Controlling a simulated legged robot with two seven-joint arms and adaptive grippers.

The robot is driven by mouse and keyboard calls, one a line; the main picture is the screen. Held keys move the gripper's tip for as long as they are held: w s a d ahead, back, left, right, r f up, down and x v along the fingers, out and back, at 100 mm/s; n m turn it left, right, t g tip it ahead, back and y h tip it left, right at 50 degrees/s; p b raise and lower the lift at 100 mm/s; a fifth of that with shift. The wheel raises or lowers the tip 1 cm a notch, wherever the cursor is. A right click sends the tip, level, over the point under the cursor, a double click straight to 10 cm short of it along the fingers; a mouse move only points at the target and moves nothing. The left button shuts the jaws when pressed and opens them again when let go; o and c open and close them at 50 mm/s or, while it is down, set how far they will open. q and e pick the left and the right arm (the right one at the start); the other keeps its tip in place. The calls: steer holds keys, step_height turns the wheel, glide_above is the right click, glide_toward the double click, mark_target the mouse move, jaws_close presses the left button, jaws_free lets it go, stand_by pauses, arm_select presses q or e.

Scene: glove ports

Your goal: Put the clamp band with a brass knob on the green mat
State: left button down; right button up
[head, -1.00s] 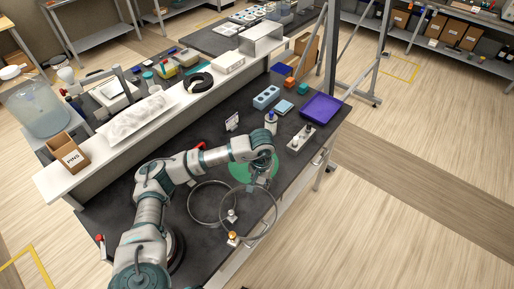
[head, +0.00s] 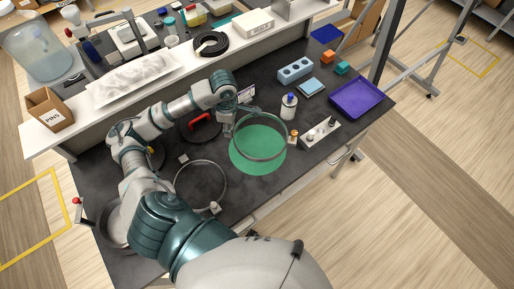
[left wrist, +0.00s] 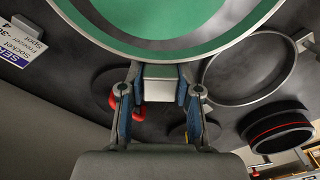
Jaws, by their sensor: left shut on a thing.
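My left gripper (head: 229,126) is shut on the block (left wrist: 159,83) of a grey clamp band (head: 261,159). The band has a brass knob (head: 294,134) on its far side from the gripper. It appears held a little above the round green mat (head: 258,168), mostly over it, with the knob beyond the mat's right edge. In the left wrist view the band's rim (left wrist: 150,50) crosses in front of the green mat (left wrist: 155,22). A second clamp band (head: 178,190) with a pale knob (head: 215,208) lies on the dark table. My right gripper is out of view.
A white bottle with a blue cap (head: 289,107) and a pale block with pegs (head: 318,134) stand right of the mat. A red-handled item (head: 200,121) and a small sign (head: 246,94) are behind. A purple tray (head: 356,98) lies at the right end.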

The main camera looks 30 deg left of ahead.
arm_select(q)
glide_above(230, 144)
steer(key=shift+n, duration=0.3)
step_height(230, 144, down, 6)
steer(key=shift+d+r, duration=0.1)
steer(key=shift+d, duration=0.05)
steer(key=shift+f, duration=0.35)
step_height(230, 144, down, 3)
steer(key=shift+s+f+p, duration=0.1)
steer(key=shift+p, duration=0.3)
steer(key=shift+f, duration=0.25)
steer(key=shift+d+r, duration=0.1)
steer(key=shift+d, duration=0.1)
steer(key=c, duration=0.8)
jaws_free()
steer(key=shift+a, duration=0.25)
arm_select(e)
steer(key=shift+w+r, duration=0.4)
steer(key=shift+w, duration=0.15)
